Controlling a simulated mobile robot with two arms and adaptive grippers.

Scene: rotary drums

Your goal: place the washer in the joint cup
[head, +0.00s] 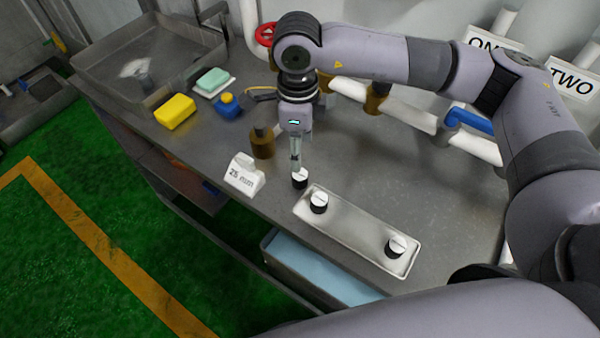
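My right gripper (297,168) comes down from the arm on the right and points at the bench. Its fingers look close together. Their tips meet the top of a small black cylinder (300,179) with a white top, by the tray's far left corner. I cannot tell whether they grip it or only touch it. Two similar cylinders, a left one (319,203) and a right one (396,246), stand upright on the metal tray (355,232). I cannot make out a separate washer or tell which piece is the joint cup. My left gripper is not in view.
A brass-coloured cylinder (262,143) and a "25 mm" sign (244,176) stand left of the gripper. A yellow sponge (175,111), a blue piece (227,104) and a soap dish (214,86) lie near the sink (150,60). White pipes (405,114) run along the back.

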